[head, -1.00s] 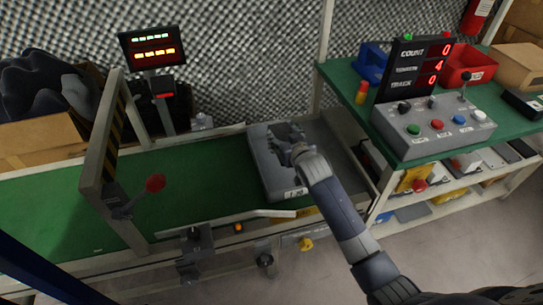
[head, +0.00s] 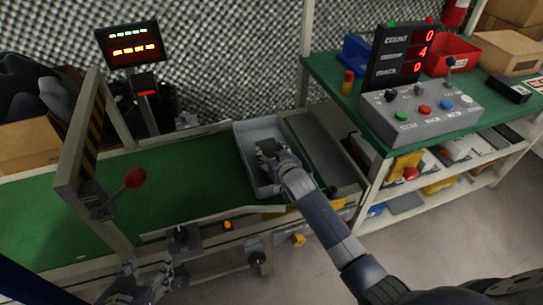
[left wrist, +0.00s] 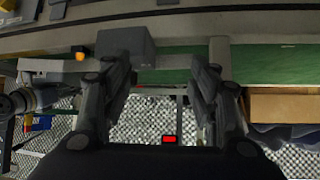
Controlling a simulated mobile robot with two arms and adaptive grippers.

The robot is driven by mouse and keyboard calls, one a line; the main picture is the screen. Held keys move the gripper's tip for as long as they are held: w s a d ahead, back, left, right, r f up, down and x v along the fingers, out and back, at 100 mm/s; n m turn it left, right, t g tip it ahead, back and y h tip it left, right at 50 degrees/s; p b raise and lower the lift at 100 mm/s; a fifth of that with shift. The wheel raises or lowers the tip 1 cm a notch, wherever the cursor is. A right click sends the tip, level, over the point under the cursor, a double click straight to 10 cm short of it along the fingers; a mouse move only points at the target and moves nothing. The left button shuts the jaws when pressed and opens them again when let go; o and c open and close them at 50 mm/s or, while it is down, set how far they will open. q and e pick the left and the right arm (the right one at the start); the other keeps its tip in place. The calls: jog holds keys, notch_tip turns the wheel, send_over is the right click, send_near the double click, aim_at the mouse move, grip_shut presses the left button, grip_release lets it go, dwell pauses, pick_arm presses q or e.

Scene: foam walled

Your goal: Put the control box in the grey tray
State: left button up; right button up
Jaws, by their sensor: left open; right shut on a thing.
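The grey tray (head: 243,166) lies open-topped at the right end of the green conveyor. My right gripper (head: 268,150) reaches into it from the lower right. It is shut on a small dark grey block, which I take for the control box (head: 265,146); fingers hide most of it. I cannot tell if the block touches the tray floor. My left gripper (head: 128,290) is low at the left, in front of the conveyor. In the left wrist view its two fingers (left wrist: 168,80) stand apart with nothing between them.
A post frame with a red-knobbed lever (head: 135,178) stands over the conveyor (head: 165,190). At right, a green-topped bench holds a button console (head: 425,112), a counter display (head: 403,52) and a red bin (head: 450,54). The conveyor's middle is clear.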

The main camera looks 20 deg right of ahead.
pick_arm(q)
jog(key=shift+w+d+r, duration=0.15)
jog(key=shift+w+r, duration=0.15)
jog(key=shift+r, duration=0.05)
pick_arm(e)
jog(key=shift+f, duration=0.1)
jog(key=shift+f, duration=0.15)
jog(key=o, duration=1.3)
pick_arm(q)
jog(key=shift+w+r+t, duration=0.2)
jog(key=shift+t, duration=0.2)
